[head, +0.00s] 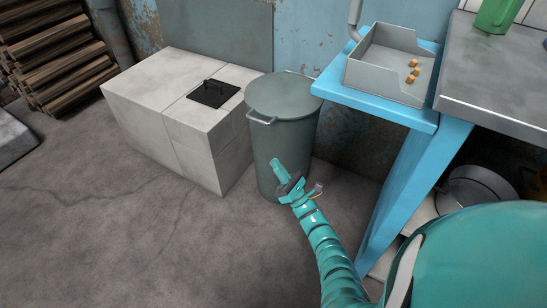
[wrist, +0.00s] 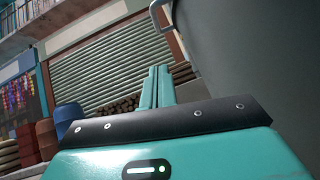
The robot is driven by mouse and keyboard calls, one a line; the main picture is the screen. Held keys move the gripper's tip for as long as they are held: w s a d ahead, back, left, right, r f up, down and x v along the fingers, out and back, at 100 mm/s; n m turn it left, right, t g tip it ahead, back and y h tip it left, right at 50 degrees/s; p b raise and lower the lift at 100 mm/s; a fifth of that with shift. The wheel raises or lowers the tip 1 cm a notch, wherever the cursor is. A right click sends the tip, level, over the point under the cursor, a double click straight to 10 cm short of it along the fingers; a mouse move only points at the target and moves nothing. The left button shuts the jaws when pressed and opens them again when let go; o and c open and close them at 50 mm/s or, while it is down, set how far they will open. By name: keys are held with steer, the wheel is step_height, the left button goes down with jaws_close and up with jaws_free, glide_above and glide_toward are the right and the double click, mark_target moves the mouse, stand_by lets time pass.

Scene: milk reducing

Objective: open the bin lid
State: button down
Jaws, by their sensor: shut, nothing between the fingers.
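A tall grey-green bin (head: 282,140) stands between the white block and the blue table in the head view. Its round lid (head: 284,94) lies flat on top and looks closed. A pale handle (head: 262,120) sticks out at the front left of the rim. My gripper (head: 276,163) is shut and empty in front of the bin, below the handle. In the wrist view my gripper's fingers (wrist: 158,84) are together and point up. The bin's wall (wrist: 260,60) fills the right of that view, with part of the handle (wrist: 158,14) at its upper edge.
A white block (head: 170,120) with a black hatch (head: 213,93) stands left of the bin. A blue table (head: 400,113) with a grey tray (head: 386,82) overhangs close on the right. Stacked logs (head: 50,60) are far left. The floor (head: 110,220) at front left is clear.

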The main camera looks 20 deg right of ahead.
steer(key=s+d+r+b+x, duration=0.1)
steer(key=b+x, duration=0.4)
steer(key=x, duration=0.6)
steer(key=shift+d+r, duration=0.15)
steer(key=shift+r, duration=0.6)
steer(key=shift+r, duration=0.1)
